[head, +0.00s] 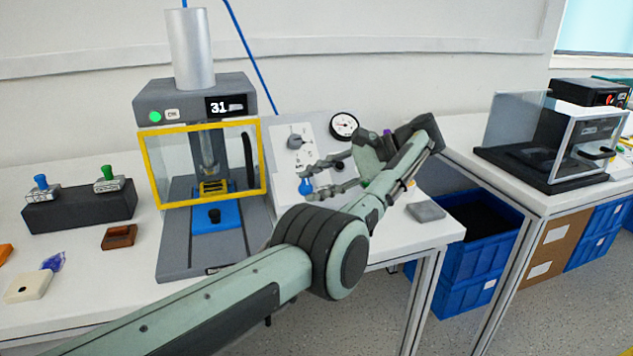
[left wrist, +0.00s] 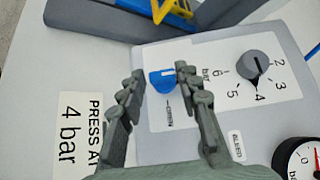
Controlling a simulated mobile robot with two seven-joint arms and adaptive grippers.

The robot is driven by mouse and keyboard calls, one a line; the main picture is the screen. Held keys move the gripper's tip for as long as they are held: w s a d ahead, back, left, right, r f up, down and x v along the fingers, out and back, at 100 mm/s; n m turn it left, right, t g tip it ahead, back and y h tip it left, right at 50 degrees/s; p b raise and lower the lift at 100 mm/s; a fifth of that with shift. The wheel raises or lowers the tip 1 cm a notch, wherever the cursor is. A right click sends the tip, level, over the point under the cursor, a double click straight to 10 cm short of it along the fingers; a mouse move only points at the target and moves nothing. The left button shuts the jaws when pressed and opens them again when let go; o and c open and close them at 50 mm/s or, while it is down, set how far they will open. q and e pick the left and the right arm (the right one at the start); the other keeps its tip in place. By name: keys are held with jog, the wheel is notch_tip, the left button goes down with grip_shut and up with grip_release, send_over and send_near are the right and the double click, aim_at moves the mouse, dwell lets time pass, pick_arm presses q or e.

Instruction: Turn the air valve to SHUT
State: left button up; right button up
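The air valve is a small blue knob (left wrist: 161,82) on a pale control panel (left wrist: 215,50). In the left wrist view an OPEN label stands just below it, and its SHUT label is not readable. The blue knob also shows in the head view (head: 306,187). My left gripper (left wrist: 159,73) is open, with one finger on each side of the knob. A narrow gap shows on the left; I cannot tell whether the right finger touches it. In the head view my left gripper (head: 306,182) reaches the panel from the right. My right gripper is not in view.
On the panel, a grey regulator knob (left wrist: 258,67) with a bar scale and a pressure gauge (head: 344,125) sit close by. A press with a yellow-framed guard (head: 151,170) stands left of the panel. A grey block (head: 426,211) lies near the table's right edge.

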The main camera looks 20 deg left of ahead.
pick_arm(q)
jog(key=shift+o, duration=1.2)
